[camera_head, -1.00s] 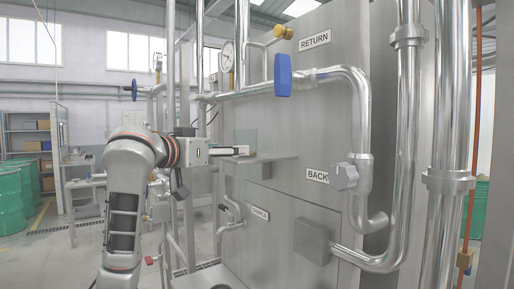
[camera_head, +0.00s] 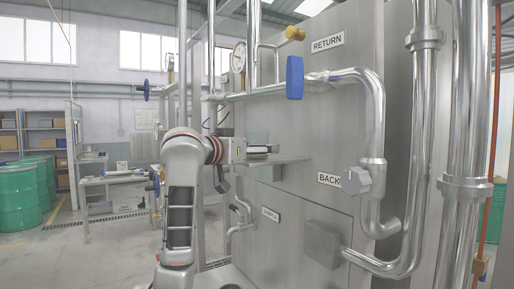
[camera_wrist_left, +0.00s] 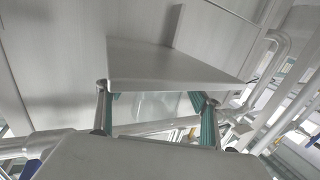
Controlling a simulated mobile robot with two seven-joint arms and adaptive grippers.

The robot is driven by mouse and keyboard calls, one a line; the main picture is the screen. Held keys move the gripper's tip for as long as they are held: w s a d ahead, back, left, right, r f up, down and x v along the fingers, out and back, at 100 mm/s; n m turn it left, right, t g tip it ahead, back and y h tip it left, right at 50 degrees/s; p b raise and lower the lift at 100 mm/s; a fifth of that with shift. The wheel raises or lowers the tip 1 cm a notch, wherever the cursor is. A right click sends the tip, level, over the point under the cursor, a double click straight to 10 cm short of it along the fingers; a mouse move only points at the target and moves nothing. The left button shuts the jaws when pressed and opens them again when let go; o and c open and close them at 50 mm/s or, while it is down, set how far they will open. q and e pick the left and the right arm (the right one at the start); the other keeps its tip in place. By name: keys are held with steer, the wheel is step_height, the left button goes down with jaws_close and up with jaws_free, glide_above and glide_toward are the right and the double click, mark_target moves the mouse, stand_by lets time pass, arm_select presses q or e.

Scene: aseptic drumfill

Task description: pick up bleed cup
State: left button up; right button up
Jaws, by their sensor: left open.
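My left gripper (camera_head: 260,149) is beside the grey shelf (camera_head: 284,159) on the steel cabinet, and its fingers are small in the head view. In the left wrist view its two teal-padded fingers (camera_wrist_left: 155,108) stand wide apart. They are open, with nothing clearly held between them. A flat grey plate (camera_wrist_left: 172,62) lies just past the fingertips there. A pale translucent thing (camera_head: 257,137) shows above the shelf behind the gripper; I cannot tell whether it is the bleed cup. No cup is clearly visible. My right gripper is not in view.
The steel cabinet (camera_head: 301,200) carries a blue valve handle (camera_head: 295,77), a bent steel pipe (camera_head: 375,120) and a grey knob (camera_head: 357,181). Vertical pipes (camera_head: 466,100) stand at right. Green drums (camera_head: 22,190) stand at far left, with open floor (camera_head: 70,245) nearby.

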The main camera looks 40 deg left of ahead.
arm_select(q)
steer(key=c, duration=1.3)
steer(key=shift+c, duration=0.2)
